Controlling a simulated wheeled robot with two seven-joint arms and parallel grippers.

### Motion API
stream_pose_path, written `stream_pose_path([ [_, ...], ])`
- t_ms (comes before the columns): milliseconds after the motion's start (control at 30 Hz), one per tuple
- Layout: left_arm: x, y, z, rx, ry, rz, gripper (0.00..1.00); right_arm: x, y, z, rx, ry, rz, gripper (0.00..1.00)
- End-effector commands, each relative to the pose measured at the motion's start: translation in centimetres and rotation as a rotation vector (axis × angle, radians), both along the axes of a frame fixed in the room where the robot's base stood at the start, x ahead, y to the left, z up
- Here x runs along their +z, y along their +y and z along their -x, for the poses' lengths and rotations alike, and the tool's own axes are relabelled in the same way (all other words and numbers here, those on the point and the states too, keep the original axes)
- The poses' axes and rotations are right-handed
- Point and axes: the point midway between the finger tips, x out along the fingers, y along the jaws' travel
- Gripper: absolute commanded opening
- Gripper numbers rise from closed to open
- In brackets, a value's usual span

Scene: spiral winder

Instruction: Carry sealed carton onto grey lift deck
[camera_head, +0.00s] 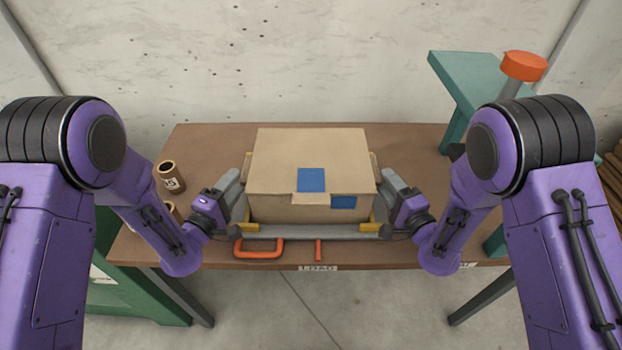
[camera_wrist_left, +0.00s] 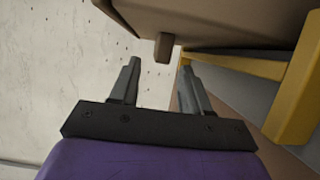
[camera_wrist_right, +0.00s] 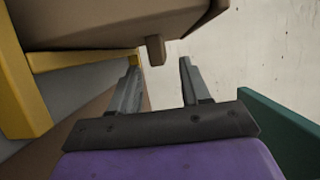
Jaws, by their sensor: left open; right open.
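The sealed carton (camera_head: 275,165) is a brown box with blue patches on its top and front. It sits on the grey lift deck (camera_head: 310,232), which has yellow corner pieces, on the brown table. My left gripper (camera_head: 238,188) is open at the carton's left side, and my right gripper (camera_head: 386,183) is open at its right side. In the left wrist view a small brown tab (camera_wrist_left: 164,46) of the carton lies beyond the open fingers (camera_wrist_left: 157,75). The right wrist view shows a similar tab (camera_wrist_right: 156,50) beyond the open fingers (camera_wrist_right: 160,72). Neither gripper holds anything.
Brown tubes (camera_head: 170,177) stand on the table's left part. An orange handle (camera_head: 259,249) and a LOAD label (camera_head: 317,268) are at the front edge. A teal frame (camera_head: 462,75) with an orange-capped post (camera_head: 524,66) stands at the right. The table behind the carton is mostly clear.

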Motion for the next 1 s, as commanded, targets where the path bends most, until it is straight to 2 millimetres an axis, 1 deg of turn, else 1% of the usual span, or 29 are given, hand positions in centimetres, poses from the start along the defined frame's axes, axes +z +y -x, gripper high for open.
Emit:
stream_pose_path([
  [33,0.0,-0.5,-0.9,-0.003,-0.003,-0.001,0.47,0.0,0.4,-0.9,0.001,-0.003,0.001,0.47],
  [100,0.0,-1.0,-2.1,-0.003,-0.003,0.0,0.47,0.0,0.8,-2.1,0.0,-0.003,0.001,0.47],
  [200,0.0,-1.5,-3.4,-0.003,-0.001,-0.001,0.47,0.0,1.4,-3.4,0.0,-0.001,0.001,0.47],
  [300,0.0,-1.9,-4.3,-0.002,0.0,-0.001,0.47,0.0,1.7,-4.3,-0.001,0.0,0.0,0.47],
  [433,0.0,-2.1,-4.8,-0.002,0.0,0.001,0.47,0.0,1.9,-4.8,-0.001,0.0,0.0,0.47],
  [667,0.0,-2.1,-4.8,-0.001,0.0,0.001,0.47,0.0,1.9,-4.8,-0.002,0.001,0.0,0.47],
  [767,0.0,-2.1,-4.8,-0.001,0.0,0.001,0.17,0.0,1.9,-4.8,-0.002,0.001,0.0,0.17],
  [800,0.0,-2.1,-4.8,-0.001,0.0,0.001,0.04,0.0,1.9,-4.8,-0.002,0.001,0.0,0.04],
  [833,0.0,-2.1,-4.8,-0.001,0.0,0.001,0.0,0.0,1.9,-4.8,-0.002,0.001,0.0,0.0],
  [1000,0.0,-2.1,-4.8,-0.001,0.0,0.001,0.0,0.0,1.9,-4.8,-0.002,0.001,0.0,0.0],
])
